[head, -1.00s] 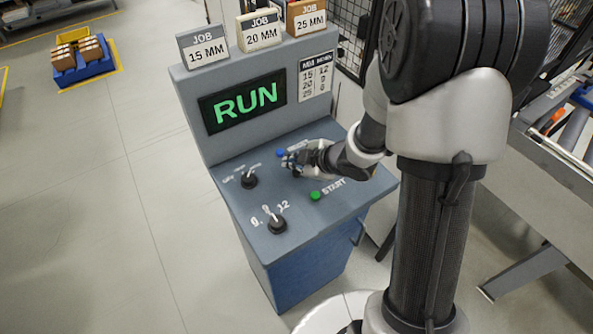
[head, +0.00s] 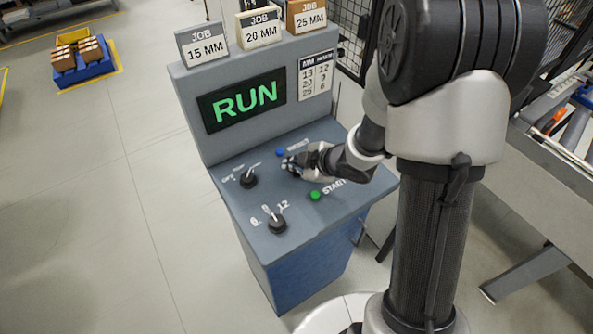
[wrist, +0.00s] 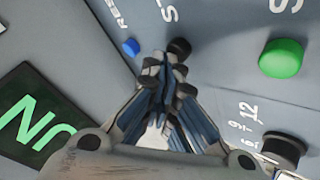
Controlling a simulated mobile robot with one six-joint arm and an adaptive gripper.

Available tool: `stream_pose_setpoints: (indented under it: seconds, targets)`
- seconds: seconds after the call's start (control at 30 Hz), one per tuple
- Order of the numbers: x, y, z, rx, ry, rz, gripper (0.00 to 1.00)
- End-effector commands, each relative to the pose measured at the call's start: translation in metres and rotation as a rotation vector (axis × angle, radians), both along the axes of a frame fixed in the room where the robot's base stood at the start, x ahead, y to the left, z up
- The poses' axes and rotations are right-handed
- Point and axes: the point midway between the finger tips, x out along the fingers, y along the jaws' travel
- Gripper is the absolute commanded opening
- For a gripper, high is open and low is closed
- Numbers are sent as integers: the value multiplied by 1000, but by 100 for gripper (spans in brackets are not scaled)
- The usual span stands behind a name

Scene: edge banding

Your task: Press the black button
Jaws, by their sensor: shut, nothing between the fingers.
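The black button (wrist: 179,47) shows in the wrist view just beyond my fingertips, beside a partly hidden label that begins with S. My gripper (wrist: 165,72) is shut and empty, its tips pointing at the panel close to the button. I cannot tell whether they touch it. In the head view my gripper (head: 289,165) is low over the middle of the sloped control panel (head: 235,200), and the black button is hidden behind it.
A blue reset button (head: 280,152) sits behind my gripper and a green start button (head: 315,195) in front. Two black selector knobs, the upper (head: 248,180) and lower (head: 277,223), stand to the left. The screen (head: 243,101) reads RUN.

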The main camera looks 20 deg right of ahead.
Motion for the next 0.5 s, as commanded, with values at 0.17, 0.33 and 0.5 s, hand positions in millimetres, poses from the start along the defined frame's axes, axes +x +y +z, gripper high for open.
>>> stream_pose_setpoints:
  seconds: [0.17, 0.33, 0.5]
  targets:
    - [0, 0, -3, 0, 0, 0, 0]
    - [0, 0, -5, 0, 0, 0, 0]
    - [0, 0, -6, -1, 1, 0, 0]
